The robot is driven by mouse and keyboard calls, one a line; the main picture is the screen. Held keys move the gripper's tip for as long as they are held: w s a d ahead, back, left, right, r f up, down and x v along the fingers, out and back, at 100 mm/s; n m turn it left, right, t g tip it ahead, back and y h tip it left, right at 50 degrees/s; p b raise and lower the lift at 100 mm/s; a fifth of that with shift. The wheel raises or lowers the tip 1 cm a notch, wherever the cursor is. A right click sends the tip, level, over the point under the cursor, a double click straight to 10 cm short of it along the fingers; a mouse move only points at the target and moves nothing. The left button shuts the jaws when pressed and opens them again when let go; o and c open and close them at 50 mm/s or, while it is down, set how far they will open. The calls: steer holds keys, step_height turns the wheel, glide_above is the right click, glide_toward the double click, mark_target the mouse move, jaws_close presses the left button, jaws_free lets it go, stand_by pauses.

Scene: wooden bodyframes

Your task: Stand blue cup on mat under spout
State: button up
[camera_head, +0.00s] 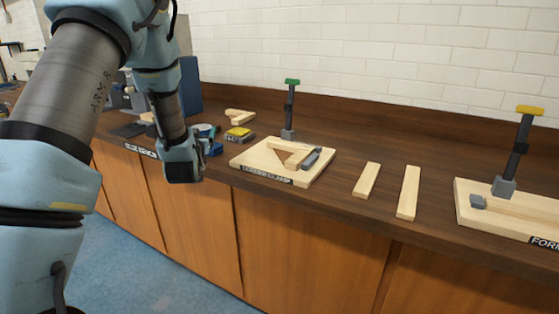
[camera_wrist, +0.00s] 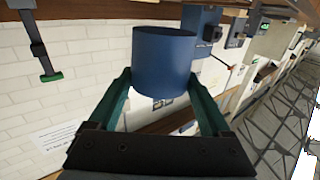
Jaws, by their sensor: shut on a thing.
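In the wrist view, the blue cup (camera_wrist: 165,62) sits between the two green fingers of my gripper (camera_wrist: 160,88), which is shut on it. The cup is held in the air, clear of the counter. I cannot make out the spout.
A tall dark blue panel (camera_head: 190,84) stands behind my arm. On the counter are a yellow-topped block (camera_head: 238,134), a wooden board with a green-topped clamp (camera_head: 290,108), two loose wooden strips (camera_head: 366,180), and a board with a yellow-topped clamp (camera_head: 525,125).

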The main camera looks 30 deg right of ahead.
steer(key=s+d+r+m+g+h, duration=0.1)
steer(key=s+d+r+h, duration=0.15)
steer(key=d, duration=0.45)
steer(key=s+d+r+m+g+h, duration=0.15)
steer(key=s+d, duration=0.25)
steer(key=d, duration=0.4)
steer(key=p, duration=0.2)
glide_above(258, 162)
steer(key=shift+t+y, duration=0.25)
steer(key=shift+y, duration=0.15)
step_height(258, 162, down, 8)
steer(key=shift+f, duration=0.15)
steer(key=shift+a+f, duration=0.1)
steer(key=shift+f, duration=0.45)
steer(key=shift+f, duration=0.15)
steer(key=o, duration=1.3)
